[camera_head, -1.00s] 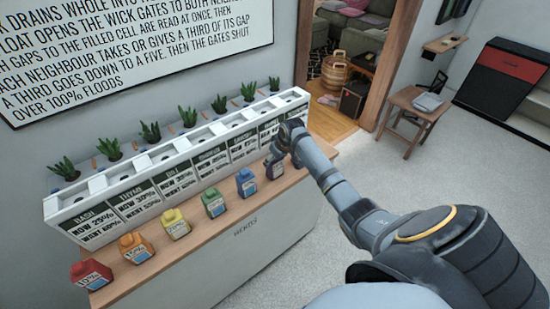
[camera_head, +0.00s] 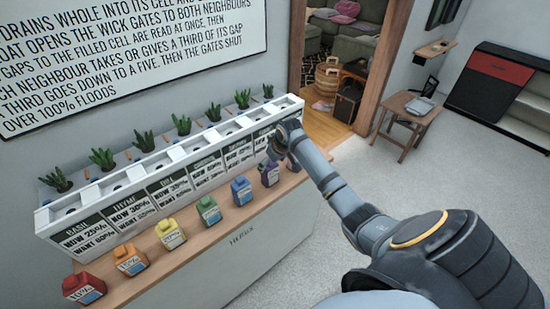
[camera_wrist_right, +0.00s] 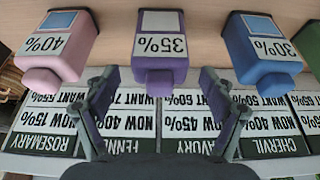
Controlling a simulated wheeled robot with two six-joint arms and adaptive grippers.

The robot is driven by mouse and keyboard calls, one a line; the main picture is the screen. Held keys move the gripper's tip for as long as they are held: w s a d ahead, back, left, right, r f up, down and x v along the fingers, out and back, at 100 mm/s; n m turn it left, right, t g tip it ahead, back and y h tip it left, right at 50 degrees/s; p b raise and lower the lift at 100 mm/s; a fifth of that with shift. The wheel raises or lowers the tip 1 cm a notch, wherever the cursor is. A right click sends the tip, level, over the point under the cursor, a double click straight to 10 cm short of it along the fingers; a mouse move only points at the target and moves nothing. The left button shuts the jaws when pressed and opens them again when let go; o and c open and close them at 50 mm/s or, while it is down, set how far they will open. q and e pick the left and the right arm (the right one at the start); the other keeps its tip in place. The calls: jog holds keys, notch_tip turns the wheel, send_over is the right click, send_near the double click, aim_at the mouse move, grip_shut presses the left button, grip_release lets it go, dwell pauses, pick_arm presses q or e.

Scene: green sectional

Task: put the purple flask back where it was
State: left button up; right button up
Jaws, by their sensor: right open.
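In the right wrist view the purple flask (camera_wrist_right: 160,48) appears upside down, ahead of and between my fingers, with a gap to each side. My right gripper (camera_wrist_right: 158,76) is open and empty. In the head view my right gripper (camera_head: 282,147) is just above and beyond the purple flask, partly covering the planter's right end. My left gripper is not in view.
A blue flask (camera_wrist_right: 262,48) marked 30% and a pink flask (camera_wrist_right: 60,45) marked 40% stand on either side. Green, yellow, orange and red flasks continue left along the ledge (camera_head: 135,290). The white planter (camera_head: 140,165) with labels stands behind.

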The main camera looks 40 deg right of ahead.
jog(key=v, duration=0.9)
jog(key=shift+r+b, duration=0.15)
jog(key=shift+b, duration=0.25)
